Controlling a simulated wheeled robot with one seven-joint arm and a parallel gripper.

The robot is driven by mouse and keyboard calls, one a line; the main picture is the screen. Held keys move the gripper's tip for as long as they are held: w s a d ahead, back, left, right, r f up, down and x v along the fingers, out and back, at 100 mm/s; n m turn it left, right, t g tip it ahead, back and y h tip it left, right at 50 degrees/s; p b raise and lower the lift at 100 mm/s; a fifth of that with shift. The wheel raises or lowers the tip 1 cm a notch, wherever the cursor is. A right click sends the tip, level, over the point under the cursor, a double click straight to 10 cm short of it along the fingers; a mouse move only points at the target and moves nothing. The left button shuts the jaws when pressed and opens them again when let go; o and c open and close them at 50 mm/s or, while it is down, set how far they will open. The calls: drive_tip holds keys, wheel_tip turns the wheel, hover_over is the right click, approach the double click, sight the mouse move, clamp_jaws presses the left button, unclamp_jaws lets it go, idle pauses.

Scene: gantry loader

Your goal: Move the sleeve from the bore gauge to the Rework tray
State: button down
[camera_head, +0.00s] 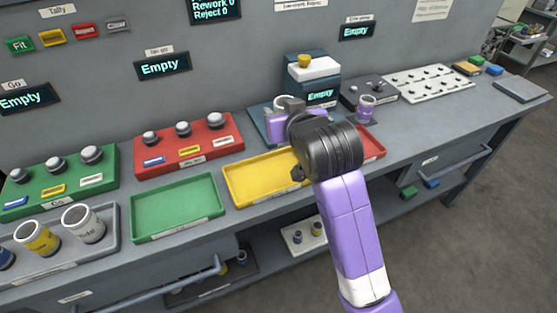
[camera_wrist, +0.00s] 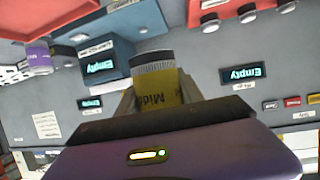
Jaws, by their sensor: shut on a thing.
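My gripper (camera_wrist: 158,98) is shut on a sleeve (camera_wrist: 157,84) with a yellow band marked "Mid" and a pale ridged end, in the wrist view. In the head view my gripper (camera_head: 290,112) is in front of the bore gauge, above the bench, and my wrist hides most of the sleeve. The bore gauge (camera_head: 316,88) is a dark box with a white top, a yellow knob and a display reading "Empty"; it also shows in the wrist view (camera_wrist: 95,62). A yellow tray (camera_head: 236,188), probably the Rework tray, lies front left of my gripper, with no readable label; its right end is hidden.
A green tray (camera_head: 178,207) lies left of the yellow one, and a red tray (camera_head: 372,142) shows partly behind my arm. Red (camera_head: 188,149) and green (camera_head: 62,187) racks stand behind. A purple-banded cup (camera_head: 366,108) stands right of the gauge.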

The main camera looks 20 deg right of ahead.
sight(281, 164)
wheel_tip(281, 164, down, 13)
drive_tip(key=shift+f+b, duration=0.15)
drive_tip(key=shift+b, duration=0.25)
drive_tip(key=shift+f, duration=0.15)
drive_tip(key=c, duration=1)
unclamp_jaws()
drive_tip(key=shift+f, duration=0.1)
drive_tip(key=shift+c, duration=0.2)
drive_tip(key=shift+r, duration=0.25)
drive_tip(key=v, duration=1.2)
